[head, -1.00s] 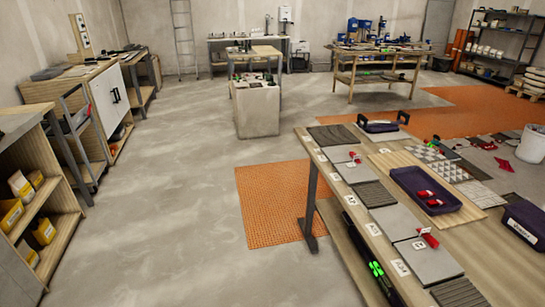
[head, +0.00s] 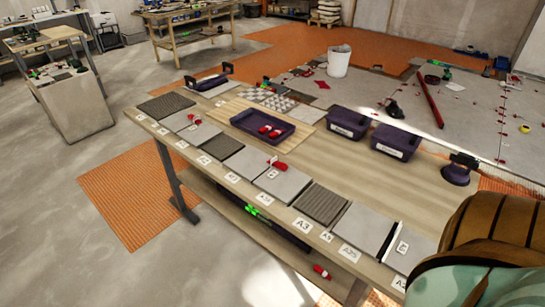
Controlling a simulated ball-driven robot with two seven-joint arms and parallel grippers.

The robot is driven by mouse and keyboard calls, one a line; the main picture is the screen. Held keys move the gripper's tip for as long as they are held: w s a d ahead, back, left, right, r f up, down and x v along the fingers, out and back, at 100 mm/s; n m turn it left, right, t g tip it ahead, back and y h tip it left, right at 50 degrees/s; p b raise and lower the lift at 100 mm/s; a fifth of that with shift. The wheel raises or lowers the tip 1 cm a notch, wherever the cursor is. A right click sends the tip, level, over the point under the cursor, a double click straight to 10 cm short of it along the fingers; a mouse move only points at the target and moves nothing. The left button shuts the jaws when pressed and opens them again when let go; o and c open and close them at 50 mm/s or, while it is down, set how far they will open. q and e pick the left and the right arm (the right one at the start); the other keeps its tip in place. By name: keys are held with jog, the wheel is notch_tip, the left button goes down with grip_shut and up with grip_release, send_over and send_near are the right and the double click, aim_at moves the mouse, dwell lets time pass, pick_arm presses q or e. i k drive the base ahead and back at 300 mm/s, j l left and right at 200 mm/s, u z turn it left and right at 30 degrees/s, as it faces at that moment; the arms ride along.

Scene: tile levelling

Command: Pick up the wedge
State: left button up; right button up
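Several small red pieces that look like wedges are in view. Some red wedges (head: 269,131) lie in the dark purple tray (head: 240,118) on the table. A red piece (head: 279,165) lies at the edge of a grey tile near the table's middle. Another small red piece (head: 193,118) is on a tile farther left. A red piece (head: 322,271) shows low at the table's front, at the lower shelf. I cannot tell which wedge is meant. Neither of my grippers is in view.
The long wooden table (head: 420,190) carries a row of grey tiles (head: 355,233) with labels along its front edge. Two purple bins (head: 349,122) (head: 395,141) and a suction cup (head: 460,168) stand at its back. A white bucket (head: 339,60) stands beyond. Open concrete floor (head: 60,215) lies left.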

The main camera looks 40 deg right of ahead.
aim_at(261, 131)
jog(key=l+z, duration=0.1)
jog(key=z, duration=0.3)
jog(key=i+l+z, duration=0.1)
jog(key=z, duration=0.3)
jog(key=i+z, duration=0.15)
jog(key=z, duration=0.3)
jog(key=i+j+z, duration=0.1)
jog(key=j+z, duration=0.3)
